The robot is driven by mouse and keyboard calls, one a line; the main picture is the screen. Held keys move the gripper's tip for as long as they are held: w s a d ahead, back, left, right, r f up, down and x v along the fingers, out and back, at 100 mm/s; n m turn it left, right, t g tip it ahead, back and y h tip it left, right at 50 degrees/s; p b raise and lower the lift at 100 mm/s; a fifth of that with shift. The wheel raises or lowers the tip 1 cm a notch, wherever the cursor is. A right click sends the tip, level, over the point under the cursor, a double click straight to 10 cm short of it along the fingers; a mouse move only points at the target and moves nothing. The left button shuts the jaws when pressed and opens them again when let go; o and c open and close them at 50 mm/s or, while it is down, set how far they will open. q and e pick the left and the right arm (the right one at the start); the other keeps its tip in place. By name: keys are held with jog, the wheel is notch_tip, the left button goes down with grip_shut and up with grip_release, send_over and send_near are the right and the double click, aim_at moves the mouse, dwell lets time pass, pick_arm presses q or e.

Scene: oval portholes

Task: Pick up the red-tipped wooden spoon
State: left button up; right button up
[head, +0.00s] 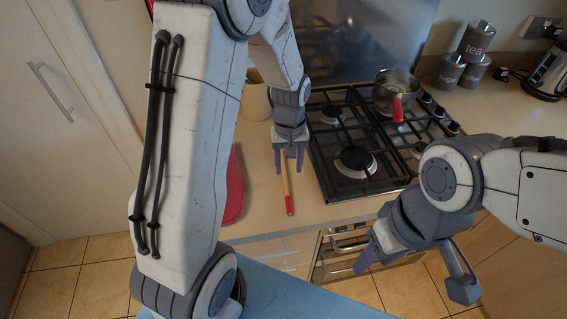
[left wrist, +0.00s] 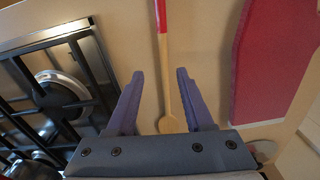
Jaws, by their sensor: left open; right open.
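The wooden spoon (head: 287,188) with a red tip lies on the counter just left of the hob, its red end toward the counter's front edge. My left gripper (head: 289,166) is over the spoon, fingers pointing down, open and empty. In the left wrist view the spoon (left wrist: 164,70) runs between the two open fingers (left wrist: 158,85), with its wider wooden end near the gripper's base and its red part at the top. My right gripper (head: 375,262) is in front of the counter, low and away from the spoon; its fingers are partly hidden.
The gas hob (head: 350,135) with a pot (head: 393,92) stands right of the spoon. A red board (head: 235,185) lies to the left, partly behind my left arm. A cream container (head: 257,102) stands behind the gripper. Grey canisters (head: 477,40) are at the back right.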

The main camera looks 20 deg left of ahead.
aim_at(286, 184)
pick_arm(q)
jog(key=shift+s+a+f+p, duration=0.1)
jog(key=shift+s+f+p, duration=0.2)
jog(key=shift+f, duration=1.2)
jog(key=shift+s+a+f+p, duration=0.1)
jog(key=shift+f+p, duration=0.25)
jog(key=shift+f, duration=1.15)
jog(key=shift+w, duration=0.1)
grip_shut()
